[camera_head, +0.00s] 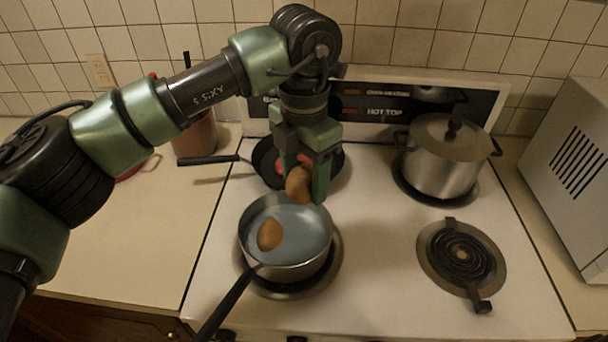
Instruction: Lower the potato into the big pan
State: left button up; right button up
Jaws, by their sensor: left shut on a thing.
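My left gripper (307,178) comes down over the back left of the stove. It is shut on a brown potato (299,184). The big pan (318,222), with a silver rim and grey inside, sits on the front left burner, its dark handle towards the front. The held potato is above the pan's far rim; I cannot tell how high. Another brown, potato-like thing (269,235) lies in the pan towards its left side. My right gripper is not in view.
A dark skillet (262,158) sits on the back left burner behind the gripper, its handle to the left. A lidded steel pot (444,160) stands at the back right. The front right burner (461,254) is bare. A white appliance (566,165) stands at the right.

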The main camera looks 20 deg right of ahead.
pick_arm(q)
notch_tip(320, 180, down, 10)
jog(key=b, duration=0.7)
jog(key=shift+r, duration=0.15)
dwell(0.7)
jog(key=shift+f+b, duration=2.35)
jog(key=shift+f, duration=0.45)
dwell(1.5)
dwell(0.4)
jog(key=o, duration=1.6)
